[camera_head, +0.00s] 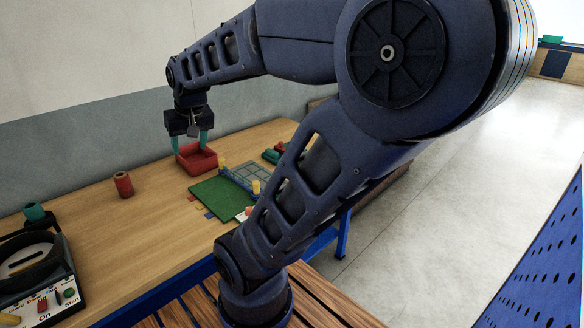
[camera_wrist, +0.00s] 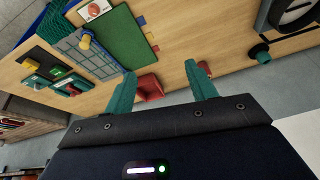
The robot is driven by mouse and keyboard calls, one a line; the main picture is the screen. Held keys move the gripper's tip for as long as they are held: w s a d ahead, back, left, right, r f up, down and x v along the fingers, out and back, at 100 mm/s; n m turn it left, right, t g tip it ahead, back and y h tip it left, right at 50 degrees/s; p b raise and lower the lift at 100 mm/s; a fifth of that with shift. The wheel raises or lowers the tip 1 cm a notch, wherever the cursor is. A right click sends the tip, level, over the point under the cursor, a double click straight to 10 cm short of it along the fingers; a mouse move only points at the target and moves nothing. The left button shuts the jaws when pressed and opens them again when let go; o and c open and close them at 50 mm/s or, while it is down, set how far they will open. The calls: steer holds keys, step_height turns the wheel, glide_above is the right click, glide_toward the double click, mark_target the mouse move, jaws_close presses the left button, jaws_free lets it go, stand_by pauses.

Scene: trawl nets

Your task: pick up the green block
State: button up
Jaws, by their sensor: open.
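My gripper (camera_head: 190,146) hangs from the arm over the back of the wooden table (camera_head: 130,215), with two teal fingers apart and nothing seen between them. The fingers also show in the wrist view (camera_wrist: 161,70). A red open tray (camera_head: 205,163) is just below and beside the fingertips; part of it shows between the fingers in the wrist view (camera_wrist: 149,86). No single green block stands out clearly. Small green pieces (camera_head: 270,156) lie with red ones to the right of the tray, and show at the left in the wrist view (camera_wrist: 36,80).
A green mat (camera_head: 214,200) and a grey-blue gridded panel (camera_head: 246,178) lie in front of the tray. A red-brown spool (camera_head: 123,184) stands at the left. A control box (camera_head: 45,290) and teal spool (camera_head: 34,211) are at the near left. The table between is mostly clear.

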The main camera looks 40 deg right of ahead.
steer(key=w+d+f+m+g+h, duration=0.1)
steer(key=w+d+f+m, duration=0.3)
steer(key=w+d, duration=0.5)
steer(key=w+d+f+m, duration=0.5)
steer(key=d, duration=0.7)
steer(key=d+f+m+g+h, duration=0.1)
steer(key=d+f+m, duration=0.1)
steer(key=d+f, duration=0.5)
steer(key=s+d+f+m+g+h, duration=0.1)
steer(key=d+f+m, duration=0.15)
steer(key=d, duration=0.75)
steer(key=d+f+m+g+h, duration=0.1)
steer(key=d+f+m+h, duration=0.2)
steer(key=d, duration=0.6)
steer(key=shift+n+y, duration=0.35)
steer(key=shift+y, duration=0.35)
steer(key=shift+a+f+x, duration=0.1)
steer(key=shift+a+x, duration=0.05)
steer(key=shift+x, duration=1.65)
steer(key=shift+a+f+x, duration=0.1)
steer(key=shift+a+x, duration=0.1)
steer(key=shift+x, duration=1.6)
steer(key=shift+a+x, duration=0.15)
steer(key=shift+x, duration=1.6)
steer(key=shift+s, duration=0.2)
steer(key=shift+c, duration=0.5)
steer(key=c, duration=0.7)
